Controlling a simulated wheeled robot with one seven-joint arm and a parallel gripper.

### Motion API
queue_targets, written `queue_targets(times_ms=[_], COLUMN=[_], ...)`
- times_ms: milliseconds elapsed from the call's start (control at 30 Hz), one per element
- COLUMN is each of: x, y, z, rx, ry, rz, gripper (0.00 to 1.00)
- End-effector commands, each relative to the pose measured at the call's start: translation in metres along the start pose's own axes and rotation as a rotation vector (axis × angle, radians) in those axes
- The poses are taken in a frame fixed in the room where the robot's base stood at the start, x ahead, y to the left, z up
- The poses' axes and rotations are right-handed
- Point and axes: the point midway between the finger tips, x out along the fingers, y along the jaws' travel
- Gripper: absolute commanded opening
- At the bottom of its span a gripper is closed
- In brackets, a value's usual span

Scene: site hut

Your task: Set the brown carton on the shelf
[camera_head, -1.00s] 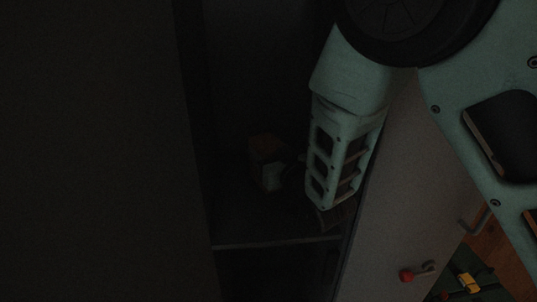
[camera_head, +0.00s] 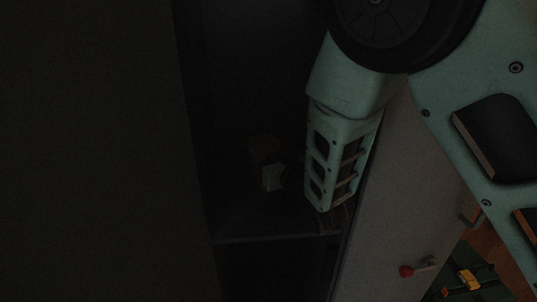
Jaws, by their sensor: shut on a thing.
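The brown carton (camera_head: 264,151) is inside the dark cabinet, with a pale patch on its lower front. It is at or just above the shelf (camera_head: 237,222); the dimness hides whether its base touches. My gripper (camera_head: 287,173) is a dark shape at the carton's right side, shut on it. The fingertips are hard to make out, and my pale green forearm covers the area just to the right.
A dark panel (camera_head: 95,150) fills the left side. A yellow object (camera_head: 469,279) lies at the lower right. The shelf left of the carton looks bare.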

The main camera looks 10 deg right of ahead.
Motion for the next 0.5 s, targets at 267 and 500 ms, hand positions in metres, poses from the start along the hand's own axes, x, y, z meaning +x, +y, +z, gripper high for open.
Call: queue_targets(times_ms=[267,500], x=[-0.0037,-0.0043], y=[-0.0017,-0.0026], z=[0.0166,0.0145], rx=[-0.008,-0.008], ry=[-0.034,-0.037], rz=[-0.004,-0.005], gripper=[0.76,0.76])
